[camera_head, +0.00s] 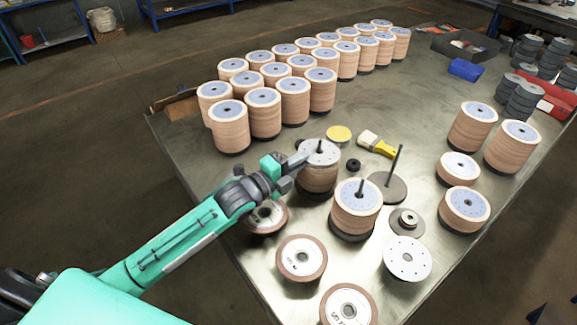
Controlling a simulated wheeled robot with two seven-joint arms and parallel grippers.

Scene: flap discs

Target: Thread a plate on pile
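A grey-white round plate (320,149) lies over the top of a pile of discs (318,180) in the middle of the table, with the tip of a rod showing at its centre. My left gripper (301,161) is at the plate's left edge and appears shut on it. Its fingers hide part of the rim, and I cannot tell whether the plate rests fully on the pile. Another pile on a rod (357,208) stands to the right. A similar loose plate (407,259) lies flat near the front. My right gripper is out of view.
Rows of disc piles (264,113) fill the back left. An upright bare rod on a round base (388,186), a yellow brush (377,144) and a yellow lid (339,134) are close by. Single discs (301,259) lie in front; more piles (465,203) stand at right.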

